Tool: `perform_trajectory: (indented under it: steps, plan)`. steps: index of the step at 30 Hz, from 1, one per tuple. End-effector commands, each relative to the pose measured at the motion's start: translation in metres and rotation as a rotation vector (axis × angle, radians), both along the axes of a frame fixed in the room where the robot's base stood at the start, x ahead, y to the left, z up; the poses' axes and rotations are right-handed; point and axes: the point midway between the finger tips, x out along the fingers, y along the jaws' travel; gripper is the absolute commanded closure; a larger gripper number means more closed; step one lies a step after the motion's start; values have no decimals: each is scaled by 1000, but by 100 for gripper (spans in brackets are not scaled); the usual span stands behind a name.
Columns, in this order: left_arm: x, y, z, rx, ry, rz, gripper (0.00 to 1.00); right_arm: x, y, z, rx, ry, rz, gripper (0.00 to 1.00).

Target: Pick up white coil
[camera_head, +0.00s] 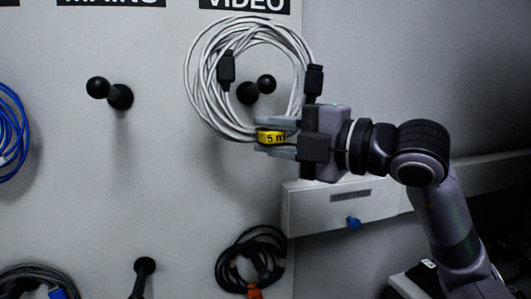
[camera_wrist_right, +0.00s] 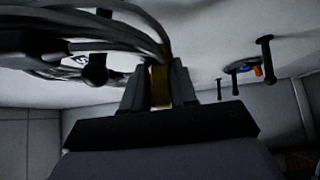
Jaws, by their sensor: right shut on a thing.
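The white coil (camera_head: 197,107) is a loop of white cable with black connectors in the head view, at the peg under the "VIDEO" label. My right gripper (camera_head: 272,138) is shut on the coil's lower edge, at a yellow tag reading "5 m". In the right wrist view the fingers (camera_wrist_right: 159,88) close around the yellow band (camera_wrist_right: 160,84), with cable strands running up and left. A black peg (camera_head: 257,88) shows inside the loop; I cannot tell whether the coil still rests on it. My left gripper is not in view.
A bare peg (camera_head: 110,92) is under the "MAINS" label. A blue coil (camera_head: 12,130) hangs at the left edge. A black coil (camera_head: 245,262) with an orange connector is below. A white box (camera_head: 310,208) with a blue knob is below my right gripper.

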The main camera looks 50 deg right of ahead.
Motion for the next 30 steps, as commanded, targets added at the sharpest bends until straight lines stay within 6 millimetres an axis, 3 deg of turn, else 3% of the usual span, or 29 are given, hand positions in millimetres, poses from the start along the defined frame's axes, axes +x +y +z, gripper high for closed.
perform_trajectory:
  steps: [1,9,19,30]
  plan:
    - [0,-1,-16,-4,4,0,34,-5,2,-6,-7,-11,-5,100]
    - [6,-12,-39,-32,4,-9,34,-43,21,-6,-9,-12,-12,100]
    - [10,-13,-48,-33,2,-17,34,-77,40,-1,-4,-8,-9,100]
    - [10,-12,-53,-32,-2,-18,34,-88,47,0,1,-3,-7,100]
